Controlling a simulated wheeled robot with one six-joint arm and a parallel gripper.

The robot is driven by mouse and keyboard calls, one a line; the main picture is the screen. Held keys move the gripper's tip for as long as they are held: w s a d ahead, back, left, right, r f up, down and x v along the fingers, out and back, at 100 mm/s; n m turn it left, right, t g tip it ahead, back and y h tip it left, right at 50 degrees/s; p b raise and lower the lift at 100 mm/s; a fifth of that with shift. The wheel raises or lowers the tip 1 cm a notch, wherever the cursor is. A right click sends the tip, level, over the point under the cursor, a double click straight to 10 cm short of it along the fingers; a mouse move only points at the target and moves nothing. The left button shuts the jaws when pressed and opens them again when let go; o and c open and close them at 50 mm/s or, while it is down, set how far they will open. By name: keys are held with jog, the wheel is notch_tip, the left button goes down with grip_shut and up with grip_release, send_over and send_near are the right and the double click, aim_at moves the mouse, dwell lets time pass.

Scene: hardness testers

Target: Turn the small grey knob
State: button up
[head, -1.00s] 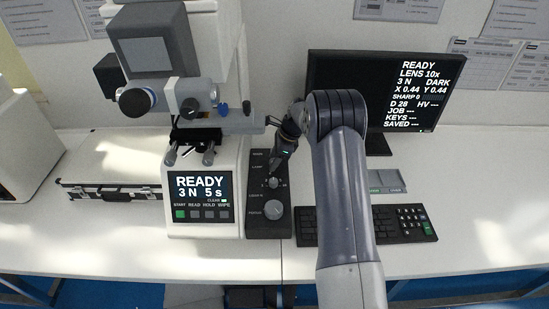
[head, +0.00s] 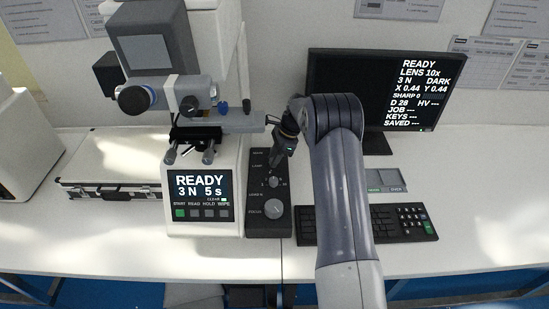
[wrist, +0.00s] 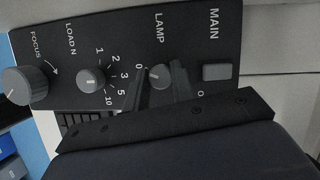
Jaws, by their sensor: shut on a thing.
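The dark control panel (wrist: 120,30) carries a small grey knob marked LAMP (wrist: 159,84). Its white line points left toward the 0. My gripper (wrist: 160,78) is shut on this LAMP knob, one finger on each side, and partly covers its scale. A second small grey knob marked LOAD N (wrist: 91,80) sits to its left in the wrist view, free of the gripper; it also shows in the head view (head: 273,182). In the head view my gripper (head: 271,165) reaches the panel's upper part and hides the LAMP knob.
A larger FOCUS knob (wrist: 26,85) and a MAIN switch (wrist: 217,72) share the panel. The tester (head: 203,150) stands left, its display reading READY, 3 N 5 s. A monitor (head: 345,85) reading DARK and a keyboard (head: 390,224) are right.

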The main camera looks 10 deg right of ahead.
jog(key=shift+n, duration=0.3)
jog(key=o, duration=1)
jog(key=b+v, duration=0.1)
jog(key=v, duration=0.9)
jog(key=shift+w+d+r+b, duration=0.15)
jog(key=shift+d+r+b, duration=0.05)
jog(key=shift+r+b, duration=0.15)
jog(key=p+x, duration=0.2)
jog(key=x, duration=0.9)
jog(key=shift+a, duration=0.1)
jog(key=shift+r+m+t, duration=0.1)
jog(key=shift+m+t, duration=0.2)
jog(key=shift+m, duration=0.9)
